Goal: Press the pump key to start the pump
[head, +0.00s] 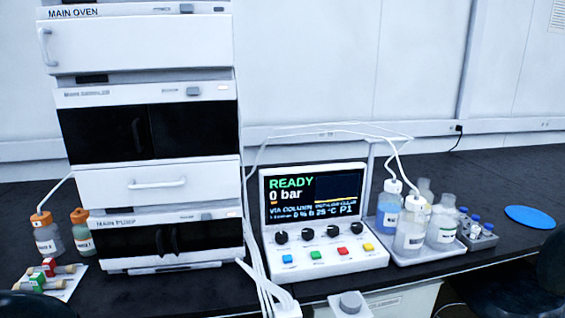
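A white control unit (345,260) stands on the dark bench right of the instrument stack. Its screen (314,196) reads "READY" and "0 bar". Below the screen is a row of dark knobs (332,231). Under them are a blue key (287,259), a green key (316,255), a red key (342,251) and a yellow key (368,247). The key labels are too small to read, so I cannot tell which is the pump key. My gripper is not in view.
The stack (155,185) stands left, with white cables (254,235) between it and the control unit. A tray (435,253) of bottles stands close right. A grey round piece (350,301) on a white base is at the front edge. A blue disc (530,217) lies far right.

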